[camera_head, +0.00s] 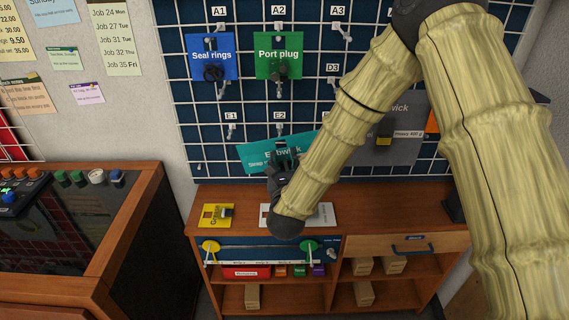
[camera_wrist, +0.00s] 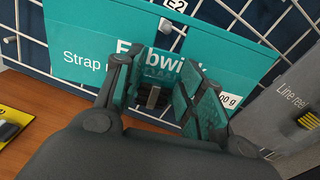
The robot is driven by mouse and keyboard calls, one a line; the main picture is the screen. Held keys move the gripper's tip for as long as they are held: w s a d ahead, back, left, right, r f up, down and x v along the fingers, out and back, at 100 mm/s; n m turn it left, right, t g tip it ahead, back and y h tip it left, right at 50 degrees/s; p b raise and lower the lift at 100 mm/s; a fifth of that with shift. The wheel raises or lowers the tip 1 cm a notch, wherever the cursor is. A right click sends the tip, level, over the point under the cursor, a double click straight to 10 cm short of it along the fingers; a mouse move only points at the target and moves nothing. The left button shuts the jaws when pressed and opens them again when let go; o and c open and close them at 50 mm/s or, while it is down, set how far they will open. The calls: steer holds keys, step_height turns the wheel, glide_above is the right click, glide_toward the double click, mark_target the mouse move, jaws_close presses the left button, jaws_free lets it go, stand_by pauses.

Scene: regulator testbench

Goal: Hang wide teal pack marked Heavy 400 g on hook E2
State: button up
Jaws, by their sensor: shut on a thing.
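The wide teal pack (camera_head: 255,152) is at the board just below the E2 label (camera_head: 279,115), tilted with its right side higher. It fills the upper wrist view (camera_wrist: 80,40), with "Strap" and part of a label ending "00 g" readable. My gripper (camera_head: 280,172) is shut on the pack's dark front block; its fingers also show in the wrist view (camera_wrist: 155,97). The E2 hook (camera_head: 280,130) is at the pack's top edge. In the wrist view its pale tip (camera_wrist: 166,24) shows against the pack's top middle. I cannot tell whether it passes through the hole.
A blue Seal rings pack (camera_head: 211,48) and green Port plug pack (camera_head: 278,48) hang above. A wide grey pack (camera_head: 402,150) hangs right of the teal one, partly behind my arm. Below is a wooden bench (camera_head: 350,195) with a yellow pack (camera_head: 213,216). Hook E1 (camera_head: 230,131) is bare.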

mark_target(284, 156)
steer(key=shift+w+f+p, duration=0.15)
steer(key=shift+w+p, duration=0.4)
steer(key=shift+w, duration=1.9)
steer(key=shift+w+f+b, duration=0.15)
steer(key=shift+f+b, duration=0.05)
steer(key=shift+b, duration=0.15)
steer(key=shift+w+f+b, duration=0.2)
steer(key=shift+w+b, duration=0.2)
steer(key=shift+b, duration=0.2)
steer(key=o, duration=1.4)
steer(key=shift+s, duration=0.15)
